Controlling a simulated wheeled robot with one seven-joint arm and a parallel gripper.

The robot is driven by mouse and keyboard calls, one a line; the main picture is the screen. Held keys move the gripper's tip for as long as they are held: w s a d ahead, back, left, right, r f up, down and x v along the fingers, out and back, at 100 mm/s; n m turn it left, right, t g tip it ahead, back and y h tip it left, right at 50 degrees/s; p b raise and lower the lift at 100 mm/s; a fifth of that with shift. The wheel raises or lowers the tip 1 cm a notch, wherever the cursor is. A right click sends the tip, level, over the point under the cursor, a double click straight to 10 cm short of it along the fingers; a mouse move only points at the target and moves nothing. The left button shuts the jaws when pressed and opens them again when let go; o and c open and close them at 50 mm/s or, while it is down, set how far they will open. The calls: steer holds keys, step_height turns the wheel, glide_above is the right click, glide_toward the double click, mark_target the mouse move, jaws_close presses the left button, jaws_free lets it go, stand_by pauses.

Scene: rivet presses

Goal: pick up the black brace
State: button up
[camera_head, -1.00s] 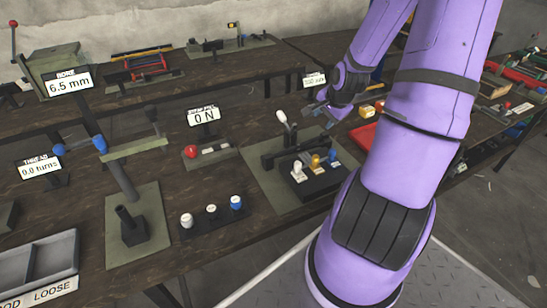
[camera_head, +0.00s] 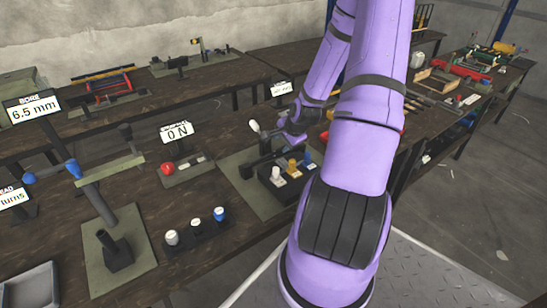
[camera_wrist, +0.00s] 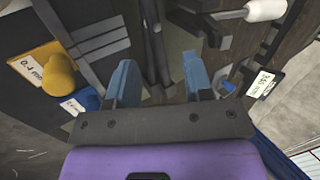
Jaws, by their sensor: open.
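I cannot tell with certainty which part is the black brace. A black bar-like assembly (camera_head: 247,168) with a white-tipped lever (camera_head: 254,125) stands on a green-grey mat in the middle of the head view. In the wrist view, dark bars (camera_wrist: 156,45) run between and beyond my fingers. My gripper (camera_wrist: 160,78) has two blue fingers apart, with nothing held between them. In the head view my gripper (camera_head: 290,138) is small and dark, close to the lever press, and its fingertips are hard to make out.
White, yellow and blue knobs (camera_head: 292,166) stand just in front of the press. The wrist view shows a yellow knob (camera_wrist: 55,75) at left and a white handle (camera_wrist: 265,10) at upper right. Another knob row (camera_head: 196,224) and a tilted post (camera_head: 100,212) stand left.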

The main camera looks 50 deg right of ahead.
mark_target(277, 150)
steer(key=shift+s+x, duration=0.2)
steer(key=shift+x, duration=2.4)
steer(key=shift+f, duration=0.1)
steer(key=shift+a, duration=0.1)
jaws_close()
